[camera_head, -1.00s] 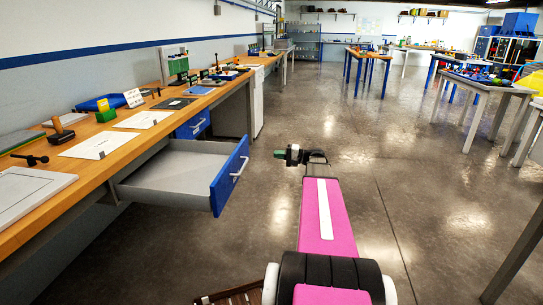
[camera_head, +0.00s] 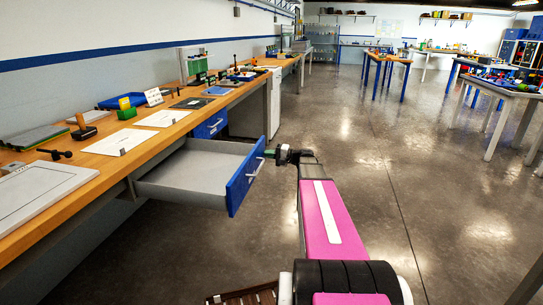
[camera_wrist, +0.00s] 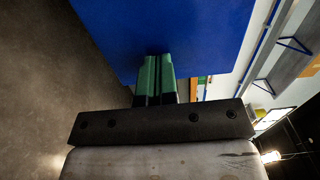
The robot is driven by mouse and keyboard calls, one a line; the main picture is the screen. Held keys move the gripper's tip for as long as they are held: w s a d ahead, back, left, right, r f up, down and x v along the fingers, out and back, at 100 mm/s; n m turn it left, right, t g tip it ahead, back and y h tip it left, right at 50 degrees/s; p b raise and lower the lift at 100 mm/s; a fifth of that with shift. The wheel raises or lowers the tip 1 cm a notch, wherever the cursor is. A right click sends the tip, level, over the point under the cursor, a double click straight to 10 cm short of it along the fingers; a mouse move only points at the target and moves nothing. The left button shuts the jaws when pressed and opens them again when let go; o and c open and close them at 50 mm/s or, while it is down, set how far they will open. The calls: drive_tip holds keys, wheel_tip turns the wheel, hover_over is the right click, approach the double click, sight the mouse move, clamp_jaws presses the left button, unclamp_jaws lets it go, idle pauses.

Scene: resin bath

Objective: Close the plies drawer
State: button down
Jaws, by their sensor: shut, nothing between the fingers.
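A drawer (camera_head: 190,187) with a grey tray and a blue front (camera_head: 240,188) is pulled out from under the wooden workbench. It looks empty inside. A light handle (camera_head: 256,167) is on its front. No label naming it can be read. My gripper (camera_head: 268,153) is at the upper far part of the blue front, on its outer side. In the wrist view the blue front (camera_wrist: 165,30) fills the top, and the green fingertips (camera_wrist: 155,72) are together with nothing between them. They touch or nearly touch the panel; I cannot tell which.
A second blue drawer (camera_head: 211,124) under the bench, farther back, looks shut. The benchtop (camera_head: 110,143) holds white sheets, a mallet-like tool, a blue tray and other items. Open floor (camera_head: 370,190) lies to the right, with tables (camera_head: 387,57) farther off.

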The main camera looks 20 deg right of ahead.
sight(195, 152)
drive_tip(key=shift+a, duration=0.1)
drive_tip(key=x, duration=3.8)
drive_tip(key=shift+w+a, duration=0.25)
drive_tip(key=shift+a, duration=0.05)
drive_tip(key=shift+w+a, duration=0.1)
